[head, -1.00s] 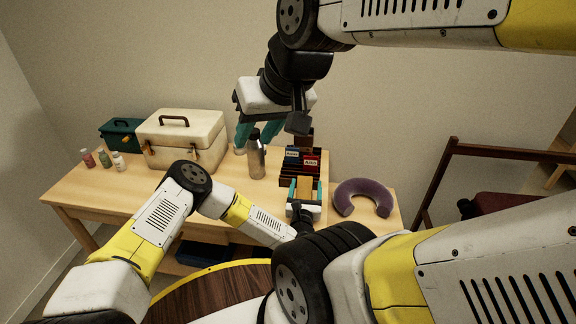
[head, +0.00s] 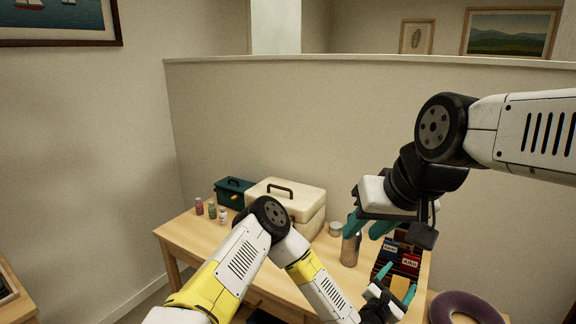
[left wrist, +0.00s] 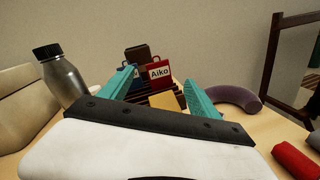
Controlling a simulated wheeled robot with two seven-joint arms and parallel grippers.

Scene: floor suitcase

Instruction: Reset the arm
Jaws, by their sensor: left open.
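My left gripper (head: 400,276) is low over the right part of the table. Its teal fingers are apart, and in the left wrist view (left wrist: 159,76) they spread in front of a dark slatted rack with a red tag (left wrist: 159,72) reading "Aiko" and a blue tag. A yellow block (left wrist: 167,102) shows between the fingers; nothing is seen clamped. My right gripper (head: 360,234) hangs from the right, higher up, above the metal bottle (head: 350,250). Its teal fingers are apart and seem empty.
On the wooden table (head: 190,235) stand a cream case (head: 283,200), a dark green box (head: 232,190), small bottles (head: 211,210) and a lidded jar (head: 336,229). A purple neck pillow (head: 465,305) lies right. A red object (left wrist: 296,160) shows in the left wrist view.

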